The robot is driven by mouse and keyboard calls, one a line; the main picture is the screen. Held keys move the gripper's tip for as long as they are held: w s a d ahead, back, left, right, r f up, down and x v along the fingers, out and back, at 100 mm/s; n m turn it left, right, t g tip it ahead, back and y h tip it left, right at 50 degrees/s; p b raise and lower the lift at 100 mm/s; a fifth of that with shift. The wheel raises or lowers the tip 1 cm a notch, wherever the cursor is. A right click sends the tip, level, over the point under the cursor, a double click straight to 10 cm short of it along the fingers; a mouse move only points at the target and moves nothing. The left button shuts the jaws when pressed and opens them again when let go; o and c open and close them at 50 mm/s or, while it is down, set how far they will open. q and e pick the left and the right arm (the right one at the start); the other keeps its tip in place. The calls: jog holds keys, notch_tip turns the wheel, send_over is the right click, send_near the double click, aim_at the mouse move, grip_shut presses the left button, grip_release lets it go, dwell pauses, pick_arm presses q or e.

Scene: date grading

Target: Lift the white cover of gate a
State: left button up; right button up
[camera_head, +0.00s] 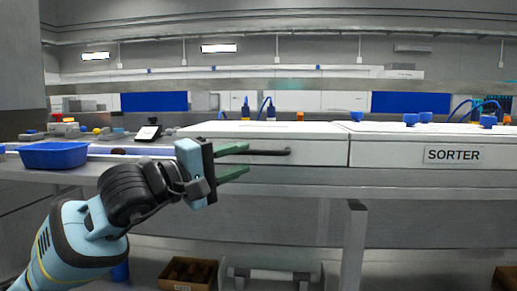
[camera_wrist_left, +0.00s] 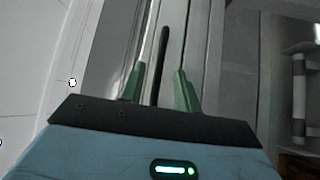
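A white cover (camera_head: 310,152) with a dark bar handle (camera_head: 272,152) on its front stands left of the sorter panel; I see no label naming it gate a. My left gripper (camera_head: 248,160) is in front of the cover at the handle's left part, its green fingers apart, one above the other. In the left wrist view the dark handle (camera_wrist_left: 164,50) runs between the two open green fingers (camera_wrist_left: 158,74). I cannot tell how deep the handle sits between them. The upper finger hides part of the handle in the head view. My right gripper is not in view.
A white panel marked SORTER (camera_head: 453,155) adjoins on the right. A blue tray (camera_head: 54,155) and a small scale-like device (camera_head: 147,133) sit on the bench at left. Blue knobs stand on top of the machine.

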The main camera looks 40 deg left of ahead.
aim_at(256, 154)
pick_arm(q)
jog(key=p+x, duration=0.1)
jog(key=x, duration=0.3)
jog(key=shift+w+r+p, duration=0.1)
jog(key=shift+r+p, duration=0.1)
jog(key=shift+p, duration=0.1)
jog(key=shift+w+d+f, duration=0.1)
jog(key=shift+w+d, duration=0.15)
jog(key=shift+w, duration=0.4)
grip_shut()
